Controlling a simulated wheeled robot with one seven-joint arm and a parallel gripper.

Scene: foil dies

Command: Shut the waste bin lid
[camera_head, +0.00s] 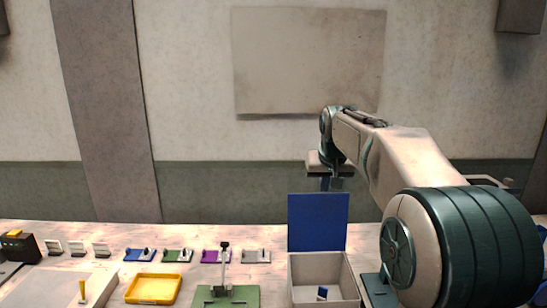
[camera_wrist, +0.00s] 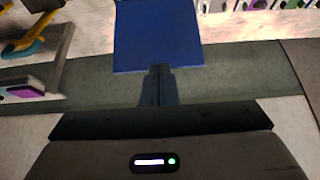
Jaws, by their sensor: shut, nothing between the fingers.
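The waste bin (camera_head: 301,279) is a pale grey open-topped box on the table. Its blue lid (camera_head: 318,222) stands open, upright at the bin's back edge. My gripper (camera_head: 325,185) is shut and empty, pointing down just above the lid's top edge in the head view. In the wrist view the blue lid (camera_wrist: 158,35) lies just beyond the tips of my shut gripper (camera_wrist: 159,72). I cannot tell whether the tips touch the lid.
A small blue and white piece (camera_head: 322,293) is inside the bin. A green stand (camera_head: 226,295) with an upright post is left of the bin, then a yellow tray (camera_head: 154,289). Several coloured dies line the table's back. My arm covers the right side.

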